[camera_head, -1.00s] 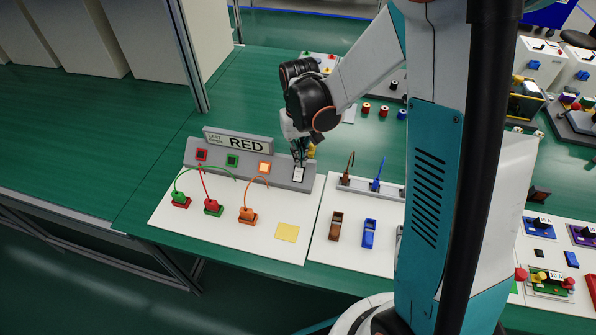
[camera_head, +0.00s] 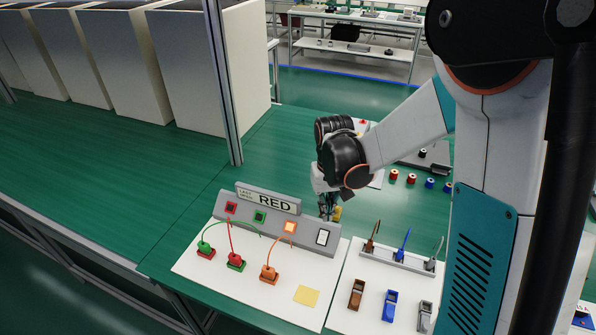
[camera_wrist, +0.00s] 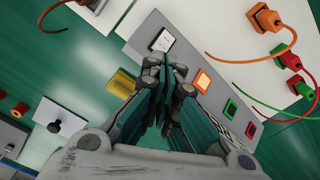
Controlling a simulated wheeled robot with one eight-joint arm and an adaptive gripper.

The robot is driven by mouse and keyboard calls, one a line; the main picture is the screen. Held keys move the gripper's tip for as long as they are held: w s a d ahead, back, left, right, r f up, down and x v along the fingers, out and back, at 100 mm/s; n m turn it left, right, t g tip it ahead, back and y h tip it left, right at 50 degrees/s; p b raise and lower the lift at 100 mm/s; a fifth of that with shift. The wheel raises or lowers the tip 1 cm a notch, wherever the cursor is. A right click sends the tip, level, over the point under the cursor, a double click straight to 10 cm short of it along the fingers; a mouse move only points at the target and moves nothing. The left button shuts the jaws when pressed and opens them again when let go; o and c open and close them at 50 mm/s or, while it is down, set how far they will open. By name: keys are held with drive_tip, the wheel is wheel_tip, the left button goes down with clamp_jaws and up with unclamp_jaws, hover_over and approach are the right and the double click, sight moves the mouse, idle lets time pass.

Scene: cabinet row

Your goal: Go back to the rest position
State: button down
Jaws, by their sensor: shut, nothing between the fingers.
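My gripper (camera_head: 328,207) is shut and empty. In the head view it hangs just behind the grey panel (camera_head: 228,214), near its white switch (camera_head: 322,237). My arm reaches in from the right of the head view.
The panel carries a sign (camera_head: 274,202) reading RED. Green, red and orange cables rise from plugs on the white board (camera_head: 250,296), with a yellow square (camera_head: 306,296). Spools (camera_head: 411,179) and cream boxes (camera_head: 215,65) stand farther back.

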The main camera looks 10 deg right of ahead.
drive_tip(key=s+r+t, duration=0.7)
drive_tip(key=s+r, duration=1)
drive_tip(key=shift+s+r+n, duration=0.15)
drive_tip(key=shift+s+n, duration=0.05)
drive_tip(key=shift+n, duration=0.2)
idle(0.3)
